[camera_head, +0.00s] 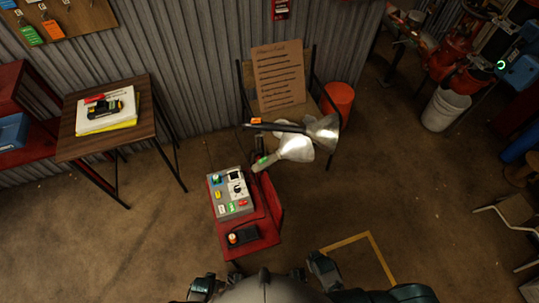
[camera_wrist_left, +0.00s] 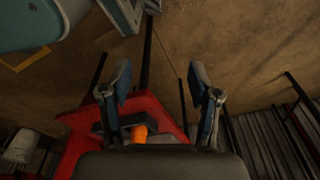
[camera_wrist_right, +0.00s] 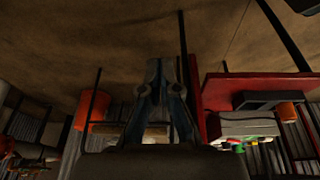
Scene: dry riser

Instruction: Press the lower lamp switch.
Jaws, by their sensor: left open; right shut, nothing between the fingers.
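A grey control box (camera_head: 232,193) with several coloured switches and labels sits on a small red stand (camera_head: 262,240). A black box (camera_head: 243,236) with an orange button (camera_head: 232,239) lies at the stand's near end; I cannot tell which control is the lower lamp switch. Two metal-shaded lamps (camera_head: 296,147) reach out behind the box. My left gripper (camera_wrist_left: 160,78) is open and empty; the black box and orange button (camera_wrist_left: 138,133) show beyond its fingers. My right gripper (camera_wrist_right: 165,75) is shut and empty, with the red stand (camera_wrist_right: 215,88) to the right in its view.
A wooden side table (camera_head: 88,145) with papers and a small device stands at the left. An orange bin (camera_head: 338,98) and a notice board (camera_head: 279,75) stand behind the lamps. A white bucket (camera_head: 446,110) is at the right. The floor between is mostly clear.

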